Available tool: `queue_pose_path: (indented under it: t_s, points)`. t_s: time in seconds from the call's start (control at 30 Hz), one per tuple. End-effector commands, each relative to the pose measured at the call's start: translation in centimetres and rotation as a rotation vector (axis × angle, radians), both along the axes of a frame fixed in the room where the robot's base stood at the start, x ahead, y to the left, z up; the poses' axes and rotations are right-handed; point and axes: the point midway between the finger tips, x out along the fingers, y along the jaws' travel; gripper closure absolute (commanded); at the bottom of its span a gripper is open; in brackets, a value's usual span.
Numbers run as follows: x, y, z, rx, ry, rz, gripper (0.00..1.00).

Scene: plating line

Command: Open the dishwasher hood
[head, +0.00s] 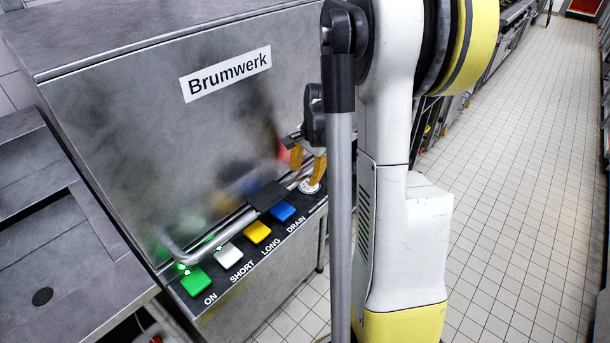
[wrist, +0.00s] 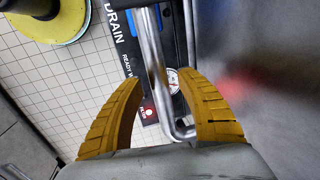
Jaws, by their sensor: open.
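The dishwasher hood (head: 130,130) is a grey steel box front labelled "Brumwerk", and it appears shut, its lower edge down by the control strip. My gripper (head: 306,174) is at the handle's right end, partly hidden by my arm. In the wrist view my gripper (wrist: 162,82) is open, with its orange fingers on either side of the handle (wrist: 153,60); the bend of the bar lies between them. I cannot tell whether either finger touches it.
A control strip below the handle carries green (head: 195,282), white (head: 229,255), yellow (head: 257,232) and blue (head: 283,211) buttons, with a dial (head: 309,188) near my gripper. A steel sink counter (head: 100,300) stands at left. The tiled floor (head: 530,180) at right is clear.

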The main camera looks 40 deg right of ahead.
Motion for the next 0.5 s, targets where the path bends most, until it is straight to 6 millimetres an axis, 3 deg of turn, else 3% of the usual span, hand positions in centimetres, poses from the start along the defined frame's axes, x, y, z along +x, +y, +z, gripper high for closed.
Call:
queue_pose_path:
  t_s: [0.23,0.27,0.4,0.5]
  points:
    - [0.03,0.01,-0.05,0.000,0.000,0.000,0.56]
    - [0.03,0.01,-0.05,0.000,0.000,0.000,0.60]
    - [0.03,0.01,-0.04,0.000,0.000,0.000,1.00]
    - [0.03,0.02,-0.05,0.000,0.000,0.001,1.00]
